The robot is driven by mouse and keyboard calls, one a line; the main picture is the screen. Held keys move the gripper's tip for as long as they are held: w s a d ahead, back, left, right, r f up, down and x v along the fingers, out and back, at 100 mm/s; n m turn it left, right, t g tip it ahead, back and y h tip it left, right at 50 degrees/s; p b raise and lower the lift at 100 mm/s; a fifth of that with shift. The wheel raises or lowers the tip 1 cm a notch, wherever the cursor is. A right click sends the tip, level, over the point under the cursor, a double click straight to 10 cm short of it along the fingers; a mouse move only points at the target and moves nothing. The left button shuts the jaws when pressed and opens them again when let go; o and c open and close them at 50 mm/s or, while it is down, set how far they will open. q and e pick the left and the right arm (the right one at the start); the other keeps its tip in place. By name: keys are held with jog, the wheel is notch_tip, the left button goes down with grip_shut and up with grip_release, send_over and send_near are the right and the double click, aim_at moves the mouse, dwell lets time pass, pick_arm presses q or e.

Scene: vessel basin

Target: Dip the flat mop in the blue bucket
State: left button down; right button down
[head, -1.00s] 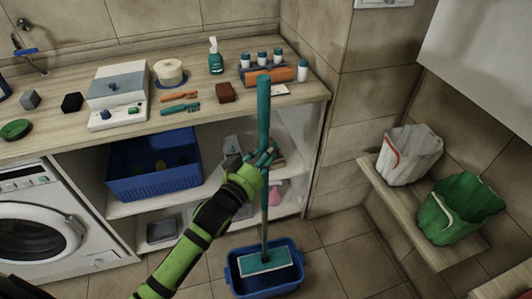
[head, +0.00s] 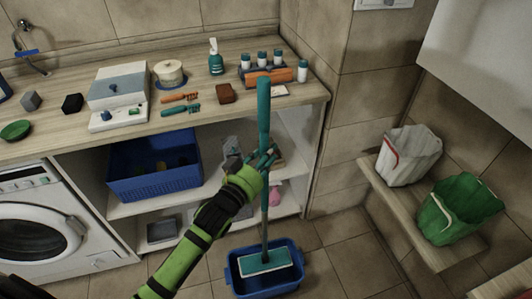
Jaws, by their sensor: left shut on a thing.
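My left gripper (head: 265,162) is shut on the mop's handle about halfway down. My left arm comes in from the lower left. My right gripper is not in view.
A wooden counter (head: 240,117) with bottles, brushes and boxes runs along the back. Below it, a blue crate (head: 155,183) sits on a shelf beside a washing machine (head: 45,230). A wall shelf (head: 403,218) at right holds a white bag (head: 410,155) and a green bag (head: 458,208).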

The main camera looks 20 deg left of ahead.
aim_at(265, 208)
pick_arm(q)
jog(key=shift+r, duration=0.2)
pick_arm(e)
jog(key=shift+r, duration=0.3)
pick_arm(q)
jog(key=shift+f, duration=0.1)
dwell(1.3)
